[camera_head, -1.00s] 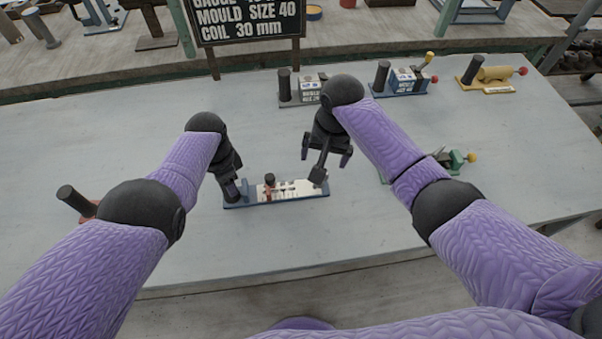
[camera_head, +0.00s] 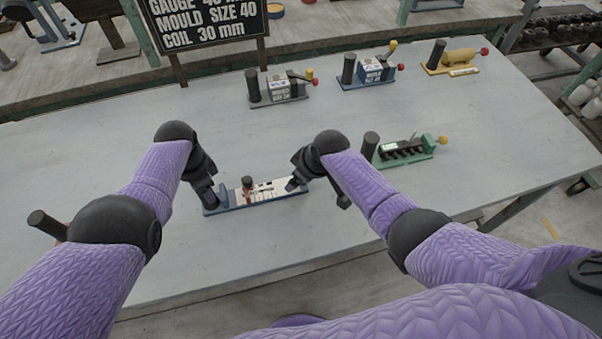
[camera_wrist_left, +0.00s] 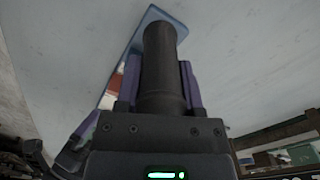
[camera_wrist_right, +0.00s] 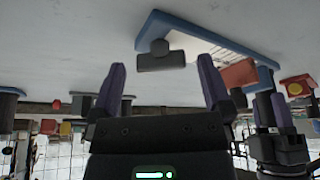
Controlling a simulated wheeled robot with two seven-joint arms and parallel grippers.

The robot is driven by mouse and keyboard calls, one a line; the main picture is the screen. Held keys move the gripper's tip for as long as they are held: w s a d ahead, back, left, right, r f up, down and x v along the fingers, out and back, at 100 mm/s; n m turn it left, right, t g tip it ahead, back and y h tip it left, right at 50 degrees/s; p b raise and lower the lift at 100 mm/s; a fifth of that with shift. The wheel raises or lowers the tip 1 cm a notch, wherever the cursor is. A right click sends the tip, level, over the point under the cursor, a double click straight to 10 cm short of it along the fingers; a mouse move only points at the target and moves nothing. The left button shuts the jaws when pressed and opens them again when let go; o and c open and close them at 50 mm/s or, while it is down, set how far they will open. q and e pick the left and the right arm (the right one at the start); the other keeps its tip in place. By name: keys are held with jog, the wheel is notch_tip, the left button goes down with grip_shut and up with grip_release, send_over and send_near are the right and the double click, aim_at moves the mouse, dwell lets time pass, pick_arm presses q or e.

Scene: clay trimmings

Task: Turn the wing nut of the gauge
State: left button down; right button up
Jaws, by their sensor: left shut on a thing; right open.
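The gauge (camera_head: 265,199) is a long blue base with a white scale plate, lying on the grey table. A red slider with a dark knob (camera_head: 247,186) stands on it; the red block (camera_wrist_right: 240,73) shows in the right wrist view. A dark T-shaped piece (camera_wrist_right: 160,57), apparently the wing nut, sits at the gauge's right end. My left gripper (camera_head: 208,193) is shut on the upright black handle (camera_wrist_left: 162,70) at the gauge's left end. My right gripper (camera_wrist_right: 160,80) is open by the right end, the T-shaped piece ahead of its fingers; contact is not visible.
A green gauge (camera_head: 405,151) lies to the right. A grey one (camera_head: 278,90), a blue one (camera_head: 368,72) and a yellow one (camera_head: 458,62) stand along the back. A sign (camera_head: 208,20) rises behind the table.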

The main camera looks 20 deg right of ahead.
jog(key=shift+a+f, duration=0.1)
jog(key=shift+f, duration=0.1)
jog(key=c, duration=1.2)
